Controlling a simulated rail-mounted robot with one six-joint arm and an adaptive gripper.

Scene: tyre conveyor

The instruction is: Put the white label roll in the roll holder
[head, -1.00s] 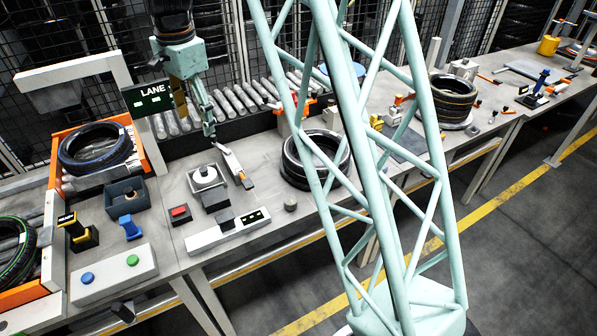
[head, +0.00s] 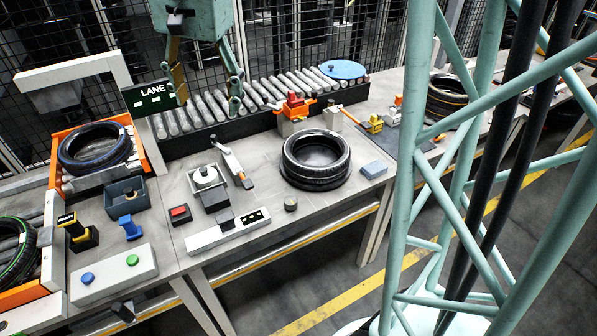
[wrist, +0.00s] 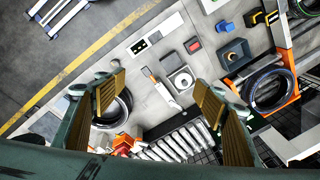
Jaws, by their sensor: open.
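A white roll with a dark centre (head: 205,177) sits on a grey stand on the bench; it also shows in the wrist view (wrist: 182,79). A dark open box (head: 141,198) stands to its left with a small brownish core inside; it also shows in the wrist view (wrist: 228,62). I cannot tell for sure which of the two is the roll holder. My gripper (head: 207,106) is open and empty, high above the back of the bench; its spread fingers also show in the wrist view (wrist: 159,80). Nothing is between the fingers.
A tyre (head: 316,160) lies right of the roll. A tool with an orange tip (head: 233,163) lies close beside the roll stand. A roller conveyor (head: 255,95) and mesh fence run behind. A LANE sign (head: 150,98) stands left of my gripper.

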